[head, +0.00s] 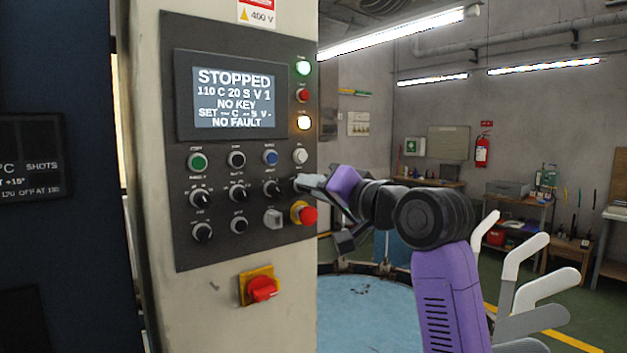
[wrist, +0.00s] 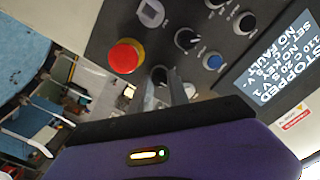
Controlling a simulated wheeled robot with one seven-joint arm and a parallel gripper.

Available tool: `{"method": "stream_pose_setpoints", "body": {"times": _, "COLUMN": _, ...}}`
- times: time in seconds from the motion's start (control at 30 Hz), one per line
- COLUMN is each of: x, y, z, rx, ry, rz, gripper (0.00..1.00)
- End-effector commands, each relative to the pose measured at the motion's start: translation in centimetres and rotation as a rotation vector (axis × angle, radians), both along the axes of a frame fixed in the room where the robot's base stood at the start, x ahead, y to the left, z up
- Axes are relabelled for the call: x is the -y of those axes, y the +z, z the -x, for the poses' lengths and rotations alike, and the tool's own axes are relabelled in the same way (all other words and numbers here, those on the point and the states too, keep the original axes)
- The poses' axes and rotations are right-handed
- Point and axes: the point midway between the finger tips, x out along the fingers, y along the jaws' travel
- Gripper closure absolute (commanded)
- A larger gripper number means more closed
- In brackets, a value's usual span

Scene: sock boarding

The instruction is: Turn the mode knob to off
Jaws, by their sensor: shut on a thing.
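The dark control panel (head: 222,258) stands upright on a beige cabinet, and its screen (head: 235,93) reads STOPPED, NO KEY, NO FAULT. Black knobs with light pointer marks sit below, among them one in the second row (head: 270,188); their labels are too small to read, so I cannot tell which is the mode knob. My gripper (head: 304,184) reaches in from the right and is shut at the right end of that row. In the wrist view a dark knob (wrist: 159,75) shows partly beside the fingers, which hide the rest, including its pointer.
The red emergency stop button (head: 308,216) sits just below my gripper; it also shows in the wrist view (wrist: 125,56). A white button (head: 300,156) is just above. A red rotary switch (head: 262,289) on a yellow plate is lower down. A blue round table (head: 365,315) lies at the right.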

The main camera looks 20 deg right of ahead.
Motion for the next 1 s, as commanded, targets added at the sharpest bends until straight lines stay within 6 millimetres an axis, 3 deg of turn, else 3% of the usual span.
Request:
{"method": "stream_pose_setpoints", "body": {"times": 0.57, "x": 0.13, "y": 0.0, "z": -0.01, "rx": -0.01, "ry": -0.003, "rz": -0.035, "gripper": 1.0}}
{"method": "stream_pose_setpoints", "body": {"times": 0.6, "x": 0.13, "y": 0.0, "z": -0.01, "rx": -0.01, "ry": -0.003, "rz": -0.035, "gripper": 0.73}}
{"method": "stream_pose_setpoints", "body": {"times": 0.7, "x": 0.11, "y": 0.0, "z": -0.01, "rx": -0.01, "ry": -0.002, "rz": -0.034, "gripper": 0.57}}
{"method": "stream_pose_setpoints", "body": {"times": 1.0, "x": 0.08, "y": -0.01, "z": 0.07, "rx": -0.009, "ry": -0.001, "rz": -0.034, "gripper": 0.57}}
